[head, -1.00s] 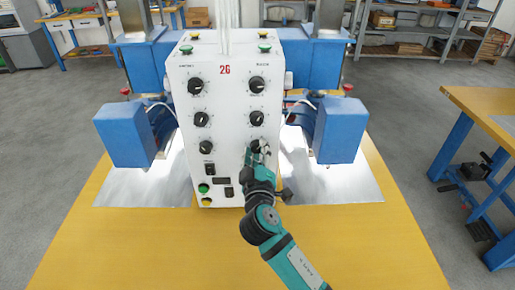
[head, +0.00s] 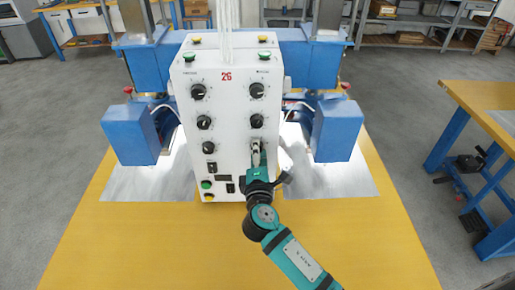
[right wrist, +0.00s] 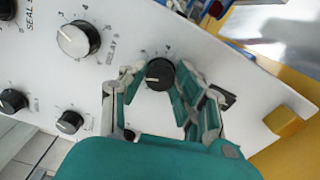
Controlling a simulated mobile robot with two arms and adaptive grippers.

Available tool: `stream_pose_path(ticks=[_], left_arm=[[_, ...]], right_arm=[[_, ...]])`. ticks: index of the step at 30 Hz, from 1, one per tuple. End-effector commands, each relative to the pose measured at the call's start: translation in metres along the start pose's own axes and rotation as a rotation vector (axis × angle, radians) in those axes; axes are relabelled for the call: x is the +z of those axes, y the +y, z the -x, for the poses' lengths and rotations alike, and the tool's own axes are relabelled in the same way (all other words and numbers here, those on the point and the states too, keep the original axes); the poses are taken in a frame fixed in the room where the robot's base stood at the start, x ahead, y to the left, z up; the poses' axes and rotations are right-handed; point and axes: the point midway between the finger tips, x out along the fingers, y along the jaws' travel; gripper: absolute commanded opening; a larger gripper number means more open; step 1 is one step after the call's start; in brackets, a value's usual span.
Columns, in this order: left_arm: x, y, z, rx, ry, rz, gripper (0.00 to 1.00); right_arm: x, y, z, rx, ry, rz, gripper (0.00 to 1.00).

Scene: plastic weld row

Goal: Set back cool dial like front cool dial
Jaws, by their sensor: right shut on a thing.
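The back cool dial (right wrist: 159,74) is the lowest of the right column. My right gripper (head: 256,147) is shut on it, with one finger on each side, as the right wrist view (right wrist: 158,88) shows. Its white pointer line points left in that view. In the head view my fingers mostly hide this dial. The front cool dial (head: 208,147) is the lowest of the left column; its pointer is too small to read surely. My left gripper is out of view.
Another dial (right wrist: 78,39), labelled delay, sits close by in the right column. Buttons and switches (head: 206,185) fill the box's lower left. Blue machine blocks (head: 337,130) flank the box. The yellow table (head: 150,245) is clear in front.

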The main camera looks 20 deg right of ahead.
Motion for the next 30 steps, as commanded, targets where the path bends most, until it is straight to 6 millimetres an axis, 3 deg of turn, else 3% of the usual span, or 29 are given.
stream_pose_path(ticks=[10, 26, 27, 30], left_arm=[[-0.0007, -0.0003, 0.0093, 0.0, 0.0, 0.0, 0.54], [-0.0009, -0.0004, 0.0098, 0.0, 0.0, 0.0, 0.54], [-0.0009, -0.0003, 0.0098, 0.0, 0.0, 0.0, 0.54], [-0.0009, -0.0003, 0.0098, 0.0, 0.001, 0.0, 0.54]], right_arm=[[0.0002, -0.0014, 0.0003, -0.004, 0.0, 0.131, 0.0], [0.0002, -0.0023, 0.0002, -0.004, 0.0, 0.149, 0.0], [0.0002, -0.0023, 0.0002, -0.005, 0.0, 0.149, 0.36], [0.0002, -0.0025, 0.0003, -0.005, 0.0, 0.149, 0.49]])
